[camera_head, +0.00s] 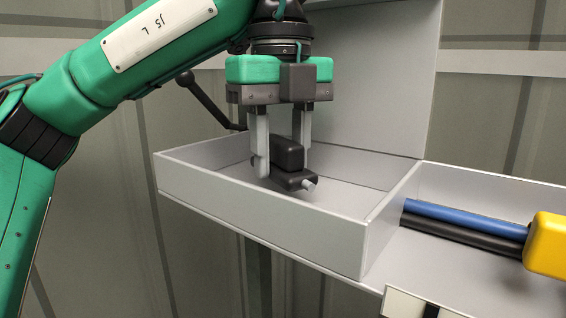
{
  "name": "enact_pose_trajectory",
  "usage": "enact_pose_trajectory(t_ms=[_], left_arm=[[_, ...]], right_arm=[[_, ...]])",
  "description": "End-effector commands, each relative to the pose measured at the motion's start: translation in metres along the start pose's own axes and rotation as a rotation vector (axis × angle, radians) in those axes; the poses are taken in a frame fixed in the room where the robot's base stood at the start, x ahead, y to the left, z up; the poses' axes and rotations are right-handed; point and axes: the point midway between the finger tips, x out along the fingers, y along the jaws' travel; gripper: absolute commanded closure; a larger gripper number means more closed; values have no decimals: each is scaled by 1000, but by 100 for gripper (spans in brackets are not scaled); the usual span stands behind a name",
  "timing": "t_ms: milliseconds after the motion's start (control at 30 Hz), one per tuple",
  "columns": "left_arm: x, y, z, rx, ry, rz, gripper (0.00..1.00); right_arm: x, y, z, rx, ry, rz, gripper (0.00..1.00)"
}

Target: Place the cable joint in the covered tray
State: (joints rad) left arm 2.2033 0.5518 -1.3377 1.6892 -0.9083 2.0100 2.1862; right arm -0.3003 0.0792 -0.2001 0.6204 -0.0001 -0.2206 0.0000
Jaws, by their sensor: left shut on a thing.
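The cable joint (289,155) is a dark grey block with a small light stub at its right end. It is inside the covered tray (265,215), a light grey box with its lid (375,85) standing raised at the back. My left gripper (283,160) points down into the tray and is shut on the cable joint. I cannot tell whether the joint touches the tray floor. My right gripper is not in view.
An open compartment (490,185) adjoins the tray on the right. It holds a blue rod (460,218), a black rod (460,237) and a yellow block (547,246). A black lever (208,100) is behind the gripper, left of the lid. The tray floor around the joint looks clear.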

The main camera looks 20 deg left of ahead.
Motion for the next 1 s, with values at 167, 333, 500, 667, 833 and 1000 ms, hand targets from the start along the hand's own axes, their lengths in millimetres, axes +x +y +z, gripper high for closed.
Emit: enact_pose_trajectory(t_ms=[167, 333, 500, 667, 833, 1000], left_arm=[[15, -1, 1, 2, 3, 2, 89], [21, -3, 2, 0, 2, 0, 89], [23, -3, 2, 0, 1, 0, 89], [24, -3, 2, 0, 1, 0, 89], [26, -4, 2, 0, 1, 0, 52], [26, -4, 2, 0, 1, 0, 42]], right_arm=[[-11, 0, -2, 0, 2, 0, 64], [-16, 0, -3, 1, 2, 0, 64], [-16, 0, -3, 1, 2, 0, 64], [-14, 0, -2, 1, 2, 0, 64], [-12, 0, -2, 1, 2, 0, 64], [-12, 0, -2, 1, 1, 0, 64]])
